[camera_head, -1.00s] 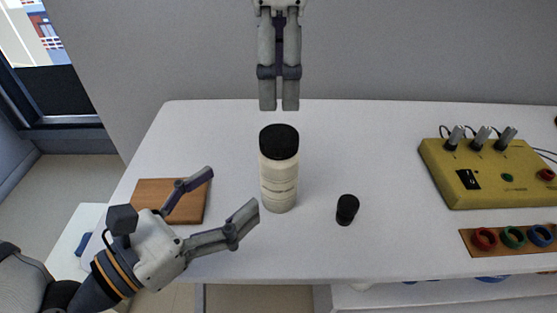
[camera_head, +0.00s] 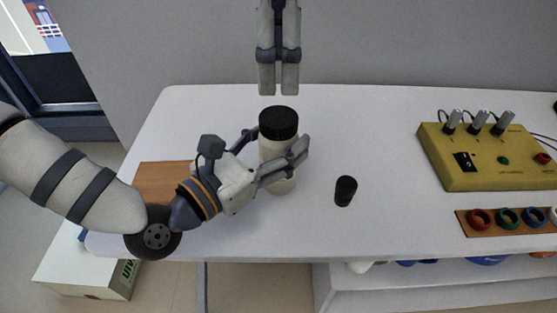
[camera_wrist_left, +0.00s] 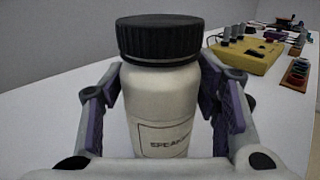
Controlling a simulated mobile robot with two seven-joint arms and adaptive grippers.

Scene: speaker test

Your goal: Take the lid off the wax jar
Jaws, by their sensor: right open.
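The jar (camera_head: 281,183) is tall and cream-white and stands upright on the white table. Its black ribbed lid (camera_head: 279,121) sits on top. In the left wrist view the jar (camera_wrist_left: 165,105) fills the middle below the lid (camera_wrist_left: 160,40), with a partly hidden label. My left gripper (camera_head: 279,143) has one finger on each side of the jar, below the lid. Whether both pads touch the jar I cannot tell. My right gripper (camera_head: 278,93) hangs above and behind the lid, its fingers open with a narrow gap and nothing between them.
A yellow box with knobs (camera_head: 490,160) and a board with coloured rings (camera_head: 508,219) are at the right. A brown wooden board (camera_head: 160,180) lies at the left, partly behind my left arm. The back middle table is clear.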

